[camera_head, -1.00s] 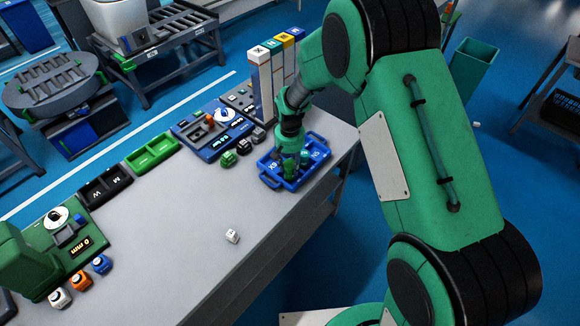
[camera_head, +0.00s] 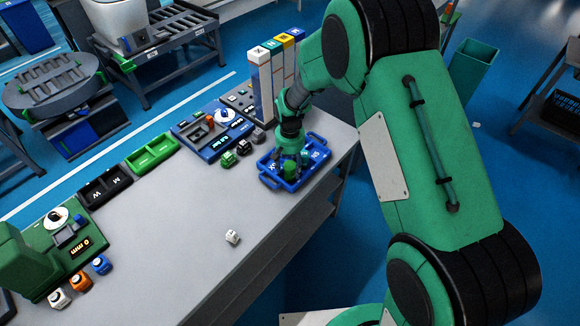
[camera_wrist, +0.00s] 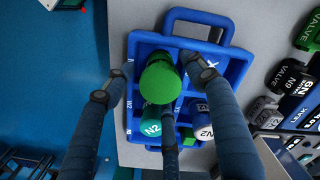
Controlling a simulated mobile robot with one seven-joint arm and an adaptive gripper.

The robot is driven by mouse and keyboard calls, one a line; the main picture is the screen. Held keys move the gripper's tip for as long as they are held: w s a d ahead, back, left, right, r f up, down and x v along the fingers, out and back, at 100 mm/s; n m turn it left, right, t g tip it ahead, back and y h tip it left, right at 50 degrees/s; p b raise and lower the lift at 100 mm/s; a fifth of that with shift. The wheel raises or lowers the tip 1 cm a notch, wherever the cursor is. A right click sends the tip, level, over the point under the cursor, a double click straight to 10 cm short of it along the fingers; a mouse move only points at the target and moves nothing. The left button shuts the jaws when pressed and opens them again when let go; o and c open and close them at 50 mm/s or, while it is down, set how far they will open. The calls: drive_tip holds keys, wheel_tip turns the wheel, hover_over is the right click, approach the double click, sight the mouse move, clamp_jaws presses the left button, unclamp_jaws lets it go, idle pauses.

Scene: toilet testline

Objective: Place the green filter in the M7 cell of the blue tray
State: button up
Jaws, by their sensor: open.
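The green filter (camera_wrist: 160,82) stands in a cell of the blue tray (camera_wrist: 236,72), seen from above in the wrist view. It also shows in the head view (camera_head: 290,169). The cell's own label is hidden, so I cannot tell whether it is M7. My gripper (camera_wrist: 155,92) is open over the tray. Its fingers spread around the filter, with visible gaps at left and right; the lower finger passes close below it. The blue tray (camera_head: 268,180) lies near the table's right end in the head view.
A teal cylinder marked N2 (camera_wrist: 152,124) and a white-and-blue cylinder (camera_wrist: 204,127) stand in nearby cells. Valve blocks (camera_wrist: 268,112) sit right of the tray. Tall labelled columns (camera_head: 262,85) rise behind it. The table's front middle is mostly clear, apart from a small white cube (camera_head: 232,236).

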wheel_tip(320, 180, up, 12)
drive_tip(key=p, duration=0.2)
idle(0.4)
idle(0.7)
drive_tip(key=s+d+r+t, duration=0.1)
drive_tip(key=s+d+r, duration=0.2)
drive_tip(key=s+r, duration=0.35)
drive_tip(key=s+d+r+t, duration=0.1)
drive_tip(key=s+d+r, duration=0.2)
drive_tip(key=r, duration=0.6)
drive_tip(key=s+d+r+t, duration=0.1)
drive_tip(key=s+d+r, duration=0.25)
drive_tip(key=r, duration=0.45)
drive_tip(key=s+d+r+t, duration=0.1)
drive_tip(key=s+d+r, duration=0.2)
drive_tip(key=s, duration=0.8)
drive_tip(key=s+d+r+m+t, duration=0.1)
drive_tip(key=s+d+r, duration=0.2)
drive_tip(key=s, duration=0.8)
drive_tip(key=shift+s+r+t, duration=0.25)
drive_tip(key=shift+r+t, duration=0.05)
drive_tip(key=shift+r, duration=0.15)
drive_tip(key=shift+d, duration=0.1)
